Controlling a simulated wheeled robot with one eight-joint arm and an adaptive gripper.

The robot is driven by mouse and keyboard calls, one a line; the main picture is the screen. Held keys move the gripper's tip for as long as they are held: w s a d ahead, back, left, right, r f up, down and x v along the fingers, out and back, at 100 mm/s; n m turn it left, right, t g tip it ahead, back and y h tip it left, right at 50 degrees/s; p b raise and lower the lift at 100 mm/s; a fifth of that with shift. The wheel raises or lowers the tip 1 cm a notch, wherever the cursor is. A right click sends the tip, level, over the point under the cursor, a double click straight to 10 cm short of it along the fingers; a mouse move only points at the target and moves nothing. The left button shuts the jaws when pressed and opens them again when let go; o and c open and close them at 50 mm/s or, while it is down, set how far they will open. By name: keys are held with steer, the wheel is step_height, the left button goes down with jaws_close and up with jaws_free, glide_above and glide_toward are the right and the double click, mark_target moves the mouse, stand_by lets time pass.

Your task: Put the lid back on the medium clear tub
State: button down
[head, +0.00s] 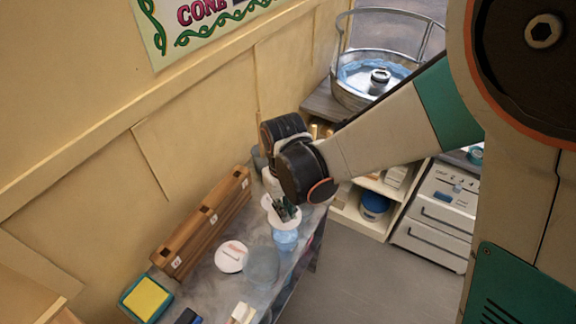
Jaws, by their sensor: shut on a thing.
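My gripper (286,214) points down over the counter and is shut on a white round lid (271,217). The lid looks roughly level and sits right above a small bluish clear tub (286,240); I cannot tell whether they touch. A wider greyish clear tub (262,268) stands just in front and to the left of it. Another white round lid (231,258) with a reddish mark lies left of that tub. I cannot tell from this view which tub is the medium one. My gripper hides part of the held lid.
A long wooden rack (205,222) with small labels stands along the wall. A teal-framed yellow pad (147,299), a dark blue item (188,317) and a pale block (242,313) lie near the front of the counter (208,283). A candyfloss machine (372,80) stands behind.

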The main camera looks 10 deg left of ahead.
step_height(320, 180, down, 6)
steer(key=b, duration=0.4)
steer(key=shift+r, duration=0.1)
steer(key=shift+b, duration=0.7)
stand_by(2.3)
stand_by(0.4)
steer(key=c, duration=1.6)
jaws_free()
steer(key=shift+c, duration=0.2)
steer(key=shift+o, duration=0.6)
steer(key=o, duration=0.4)
steer(key=shift+c, duration=0.2)
